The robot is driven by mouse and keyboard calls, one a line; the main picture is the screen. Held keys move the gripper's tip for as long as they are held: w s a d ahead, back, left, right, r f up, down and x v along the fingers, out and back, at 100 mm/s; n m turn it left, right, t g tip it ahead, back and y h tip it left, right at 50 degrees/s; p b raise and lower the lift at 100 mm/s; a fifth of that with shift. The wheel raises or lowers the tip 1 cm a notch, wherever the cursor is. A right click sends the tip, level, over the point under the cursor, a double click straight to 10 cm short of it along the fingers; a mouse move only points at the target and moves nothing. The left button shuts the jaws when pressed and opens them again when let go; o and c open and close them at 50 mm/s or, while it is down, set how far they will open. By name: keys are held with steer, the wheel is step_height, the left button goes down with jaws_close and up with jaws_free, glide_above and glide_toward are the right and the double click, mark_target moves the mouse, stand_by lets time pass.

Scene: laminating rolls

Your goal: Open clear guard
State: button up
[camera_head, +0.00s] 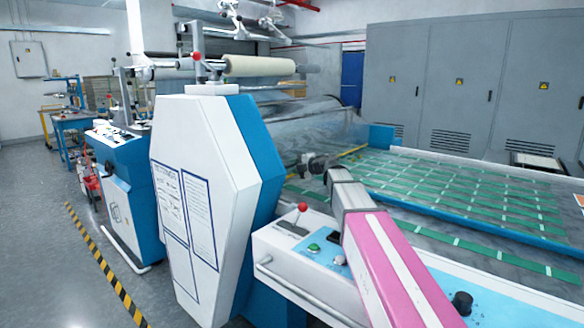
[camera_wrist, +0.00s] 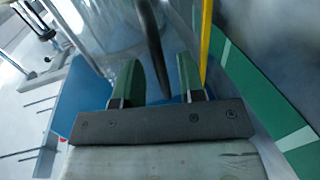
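The clear guard (camera_head: 322,128) is a see-through curved sheet across the machine, behind the white and blue end housing. Its outline is faint, and my arm and the housing hide part of its lower edge. My gripper (camera_head: 308,162) is at the guard's lower front, small and dark in the head view. In the wrist view its two green fingers (camera_wrist: 160,78) stand apart. A dark curved bar (camera_wrist: 151,45) runs down between them, with a gap showing on each side. I cannot tell whether the bar is the guard's handle.
A bed with green straps (camera_head: 450,190) lies to the right of my arm. A control panel (camera_head: 318,250) with a red-knobbed lever (camera_head: 302,207) is below it. A yellow strip (camera_wrist: 206,40) is close beside the right finger. Grey cabinets (camera_head: 460,85) stand behind.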

steer(key=shift+x, duration=0.95)
jaws_close()
steer(key=shift+d+r, duration=0.1)
